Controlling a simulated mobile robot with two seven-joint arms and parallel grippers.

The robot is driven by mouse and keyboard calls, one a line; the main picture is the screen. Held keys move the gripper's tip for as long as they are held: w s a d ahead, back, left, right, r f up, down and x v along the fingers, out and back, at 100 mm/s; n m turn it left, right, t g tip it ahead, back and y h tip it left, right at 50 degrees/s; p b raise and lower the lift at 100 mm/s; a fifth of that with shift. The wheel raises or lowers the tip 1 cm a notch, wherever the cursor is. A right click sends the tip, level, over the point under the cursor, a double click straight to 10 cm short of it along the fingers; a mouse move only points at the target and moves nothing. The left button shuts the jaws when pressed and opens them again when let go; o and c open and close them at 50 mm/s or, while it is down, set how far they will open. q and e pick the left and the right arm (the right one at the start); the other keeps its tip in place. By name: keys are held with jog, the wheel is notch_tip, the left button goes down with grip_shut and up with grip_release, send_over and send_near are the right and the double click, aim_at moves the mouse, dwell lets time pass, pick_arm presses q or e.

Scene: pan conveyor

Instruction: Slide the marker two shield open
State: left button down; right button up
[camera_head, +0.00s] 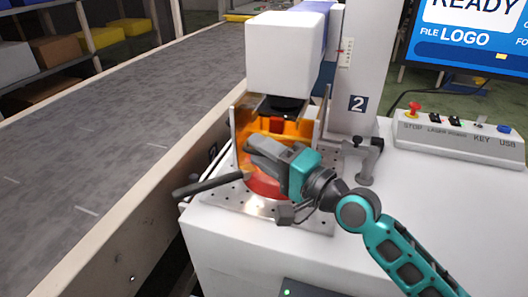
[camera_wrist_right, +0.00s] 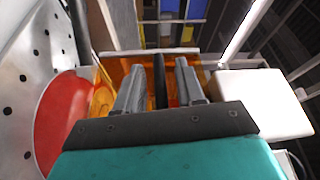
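The marker two (camera_head: 290,55) is the white laser head on a column with a "2" label. Its orange see-through shield (camera_head: 243,124) stands below the head, and it also shows in the wrist view (camera_wrist_right: 104,100). My right gripper (camera_head: 253,153) is in front of the shield. In the right wrist view its two fingers (camera_wrist_right: 158,85) are apart, with a dark upright bar (camera_wrist_right: 160,78) between them, apparently the shield's handle. Thin gaps show on both sides of the bar. In the head view the gripper hides this bar. My left gripper is not in view.
A red pan (camera_head: 266,187) lies on the perforated plate (camera_head: 305,216) under my gripper, its dark handle (camera_head: 212,185) pointing left toward the conveyor (camera_head: 100,130). A small black clamp post (camera_head: 361,160) and a control box (camera_head: 455,138) stand to the right.

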grip_shut()
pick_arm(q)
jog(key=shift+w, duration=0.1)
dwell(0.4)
